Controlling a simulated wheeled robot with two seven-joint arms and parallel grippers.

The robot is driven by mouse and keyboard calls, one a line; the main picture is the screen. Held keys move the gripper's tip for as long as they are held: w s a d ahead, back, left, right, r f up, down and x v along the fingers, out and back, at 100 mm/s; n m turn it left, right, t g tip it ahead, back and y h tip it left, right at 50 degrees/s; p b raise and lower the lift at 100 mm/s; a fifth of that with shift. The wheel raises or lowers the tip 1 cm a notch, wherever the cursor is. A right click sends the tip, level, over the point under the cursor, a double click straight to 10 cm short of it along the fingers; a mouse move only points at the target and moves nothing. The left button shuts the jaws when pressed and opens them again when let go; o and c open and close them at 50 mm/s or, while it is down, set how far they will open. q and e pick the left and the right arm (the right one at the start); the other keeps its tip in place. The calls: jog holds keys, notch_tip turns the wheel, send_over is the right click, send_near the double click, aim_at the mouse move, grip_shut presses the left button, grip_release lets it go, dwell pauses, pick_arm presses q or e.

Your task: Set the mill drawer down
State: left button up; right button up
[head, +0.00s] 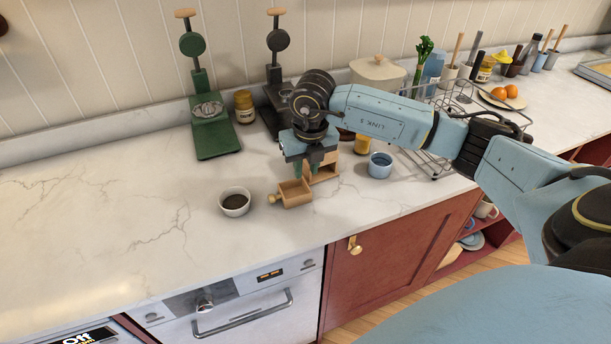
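The mill drawer (295,199) is a small open wooden box with a round knob at its left end. It is at the counter's front, just left of the wooden mill body (325,172). My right gripper (306,176) points down over the drawer's far side and partly covers the mill. Its fingertips overlap the drawer's back edge in the picture. I cannot tell whether they grip it, or whether the drawer rests on the counter or is slightly above it. My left gripper is not in view.
A white bowl of dark grounds (235,202) stands left of the drawer. A blue mug (380,165) and wire rack (430,158) are to the right. A green scale-like stand (212,138) and a jar (244,107) stand behind. The left counter is clear.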

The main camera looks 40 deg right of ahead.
notch_tip(320, 180, up, 8)
jog(key=s, duration=0.1)
jog(key=shift+f, duration=0.15)
jog(key=shift+a, duration=0.1)
